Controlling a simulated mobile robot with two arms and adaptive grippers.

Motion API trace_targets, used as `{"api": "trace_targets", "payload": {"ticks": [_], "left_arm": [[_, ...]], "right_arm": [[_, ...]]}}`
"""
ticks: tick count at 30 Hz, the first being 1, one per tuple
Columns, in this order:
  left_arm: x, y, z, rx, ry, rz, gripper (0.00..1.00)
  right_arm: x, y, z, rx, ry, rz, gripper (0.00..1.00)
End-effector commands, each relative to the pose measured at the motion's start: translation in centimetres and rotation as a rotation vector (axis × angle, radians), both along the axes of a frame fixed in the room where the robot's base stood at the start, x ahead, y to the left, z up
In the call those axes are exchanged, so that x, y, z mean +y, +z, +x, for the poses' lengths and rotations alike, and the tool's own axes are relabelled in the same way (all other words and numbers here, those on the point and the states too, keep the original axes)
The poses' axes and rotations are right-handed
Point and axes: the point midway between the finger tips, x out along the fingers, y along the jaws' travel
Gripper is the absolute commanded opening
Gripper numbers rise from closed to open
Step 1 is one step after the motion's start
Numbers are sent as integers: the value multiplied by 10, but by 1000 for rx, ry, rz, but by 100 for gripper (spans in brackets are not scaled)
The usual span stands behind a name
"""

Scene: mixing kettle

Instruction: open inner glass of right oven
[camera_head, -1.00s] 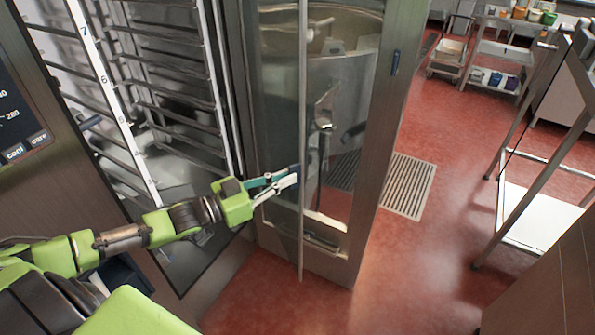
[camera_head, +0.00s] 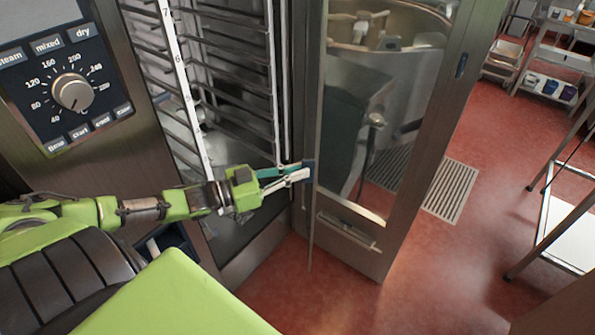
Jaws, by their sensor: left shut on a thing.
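The right oven stands open at the left, its rack chamber (camera_head: 230,70) showing. Its outer door (camera_head: 400,150), a steel frame with a large window, is swung out to the right of the chamber. The inner glass (camera_head: 316,90) shows almost edge-on as a thin upright strip between the chamber and the outer door, apart from the door at its lower end. My left gripper (camera_head: 300,175) reaches in from the left and is shut on a small dark blue piece (camera_head: 309,171) at the inner glass's edge. My right gripper is not in view.
The oven's control panel (camera_head: 70,85) with a dial is at the upper left. A floor drain grate (camera_head: 452,190) lies right of the door. A steel-framed table (camera_head: 570,230) stands at the right edge. Red floor (camera_head: 430,270) is clear between door and table.

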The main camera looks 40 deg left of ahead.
Motion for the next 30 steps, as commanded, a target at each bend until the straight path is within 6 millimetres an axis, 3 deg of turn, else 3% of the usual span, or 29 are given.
{"api": "trace_targets", "payload": {"ticks": [3,21,30], "left_arm": [[8,7,6,-11,16,4,24],[5,3,3,-5,10,2,24],[16,2,-21,0,7,4,24]], "right_arm": [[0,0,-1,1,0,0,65],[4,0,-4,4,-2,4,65],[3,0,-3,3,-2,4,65]]}}
